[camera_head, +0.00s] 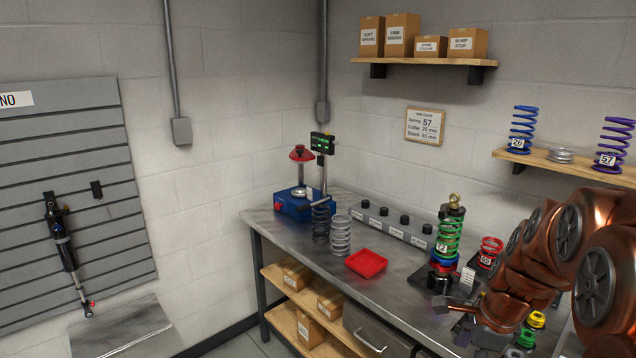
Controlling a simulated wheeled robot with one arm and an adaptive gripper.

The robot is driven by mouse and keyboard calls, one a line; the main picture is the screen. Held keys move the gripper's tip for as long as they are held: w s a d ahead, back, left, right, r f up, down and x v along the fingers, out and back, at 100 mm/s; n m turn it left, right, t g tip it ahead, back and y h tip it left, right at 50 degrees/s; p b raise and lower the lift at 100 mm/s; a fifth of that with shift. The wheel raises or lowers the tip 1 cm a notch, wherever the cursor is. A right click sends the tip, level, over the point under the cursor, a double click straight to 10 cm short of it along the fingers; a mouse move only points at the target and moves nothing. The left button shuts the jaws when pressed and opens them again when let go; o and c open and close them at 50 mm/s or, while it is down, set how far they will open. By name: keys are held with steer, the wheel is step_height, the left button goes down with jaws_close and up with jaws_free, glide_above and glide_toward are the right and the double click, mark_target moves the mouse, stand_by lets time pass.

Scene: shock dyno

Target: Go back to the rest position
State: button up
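My copper-coloured arm reaches in from the right edge over the workbench (300,229). My gripper (455,306) seems to be the small grey part at the arm's lower left end, low over the front right of the bench. It is small and partly hidden by my arm, so its opening cannot be made out. Just behind it stands an upright shock absorber with a green spring (449,238) marked 72. A red spring (489,252) stands to its right, partly behind my arm.
A red tray (366,263), a grey spring (340,236), a black spring (321,224) and a blue test device (293,207) stand on the bench's left. Yellow and green parts (535,320) sit beside my arm. A wall shelf (575,168) holds blue and purple springs above it.

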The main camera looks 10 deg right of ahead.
steer(key=s+a+n+g, duration=0.2)
steer(key=s+a+n, duration=0.5)
steer(key=s+n, duration=0.4)
steer(key=s+a+n+g+h, duration=0.1)
steer(key=s+a+n+g, duration=0.1)
steer(key=s+a+n, duration=0.6)
steer(key=shift+s+a+n, duration=0.15)
steer(key=shift+s+n, duration=1.2)
steer(key=shift+n, duration=0.35)
steer(key=shift+r, duration=0.1)
steer(key=shift+c, duration=0.2)
